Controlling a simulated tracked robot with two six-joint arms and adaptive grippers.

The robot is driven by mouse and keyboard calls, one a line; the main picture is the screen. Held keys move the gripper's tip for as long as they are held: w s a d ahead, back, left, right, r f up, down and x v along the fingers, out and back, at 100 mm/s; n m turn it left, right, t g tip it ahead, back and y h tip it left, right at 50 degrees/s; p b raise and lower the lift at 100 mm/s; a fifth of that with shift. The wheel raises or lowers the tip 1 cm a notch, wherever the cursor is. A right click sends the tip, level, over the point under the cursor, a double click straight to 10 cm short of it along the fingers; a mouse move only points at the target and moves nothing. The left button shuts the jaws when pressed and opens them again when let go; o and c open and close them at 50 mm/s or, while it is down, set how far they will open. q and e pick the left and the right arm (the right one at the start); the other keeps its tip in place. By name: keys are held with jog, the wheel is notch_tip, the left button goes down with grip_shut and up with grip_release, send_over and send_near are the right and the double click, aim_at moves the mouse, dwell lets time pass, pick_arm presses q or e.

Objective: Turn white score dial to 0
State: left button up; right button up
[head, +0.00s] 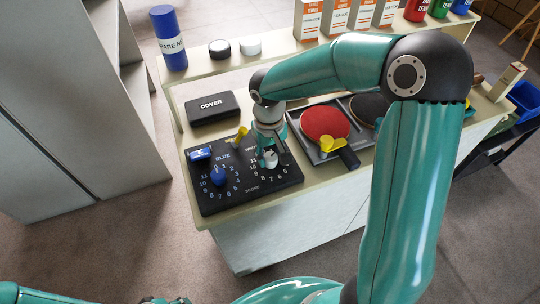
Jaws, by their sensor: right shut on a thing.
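The black scoreboard (238,193) lies flat on the bench, with a blue dial side at left and a white dial side at right. The white score dial (271,159) sits at the board's upper right, with numbers around its lower side. My right gripper (268,152) comes down from above and is shut on the white dial. The gripper hides part of the dial and the upper numbers, so I cannot tell which number it points to. The blue dial (219,177) stands free at left. Of my left arm, only parts show at the bottom edge.
A yellow item (241,134) and a blue-and-white box (200,154) sit at the board's back edge. A black COVER case (212,107) lies behind. A tray at right holds a red paddle (325,123). A blue cylinder (168,38) and pucks stand on the back shelf.

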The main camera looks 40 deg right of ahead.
aim_at(270, 157)
jog(key=n, duration=0.6)
jog(key=shift+w+r, duration=0.1)
jog(key=n, duration=0.6)
jog(key=shift+t+p, duration=0.3)
jog(key=shift+p, duration=0.1)
jog(key=o, duration=1.1)
jog(key=shift+o, duration=0.2)
notch_tip(270, 157, up, 12)
